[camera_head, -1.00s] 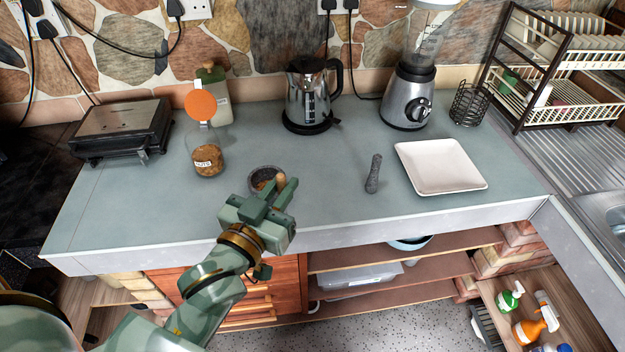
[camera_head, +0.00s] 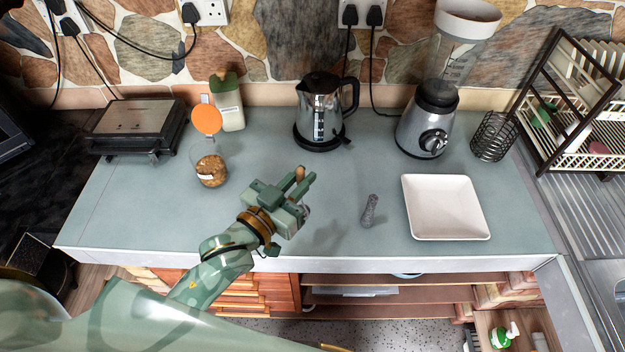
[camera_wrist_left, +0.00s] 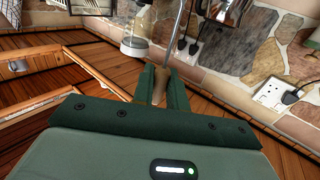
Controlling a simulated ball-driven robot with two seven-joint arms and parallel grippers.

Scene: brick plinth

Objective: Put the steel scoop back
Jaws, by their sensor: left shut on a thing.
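My left gripper (camera_head: 303,182) is above the counter, right of the nut jar and in front of the kettle. It is shut on a brown wooden handle (camera_head: 299,173), which I take to be the steel scoop's. In the left wrist view the handle (camera_wrist_left: 158,88) sits between the fingers (camera_wrist_left: 163,85), and a thin steel shaft (camera_wrist_left: 178,30) runs up from behind it. The scoop's bowl cannot be made out. A glass jar of nuts (camera_head: 211,172) with a raised orange lid (camera_head: 206,120) stands on the counter. My right gripper is not in view.
A grey pestle (camera_head: 369,210) stands right of the gripper, beside a white square plate (camera_head: 445,208). Behind are a kettle (camera_head: 320,112), a blender (camera_head: 427,120), a wire holder (camera_head: 493,137), a bottle (camera_head: 228,105) and a grill (camera_head: 137,125). The counter's front left is clear.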

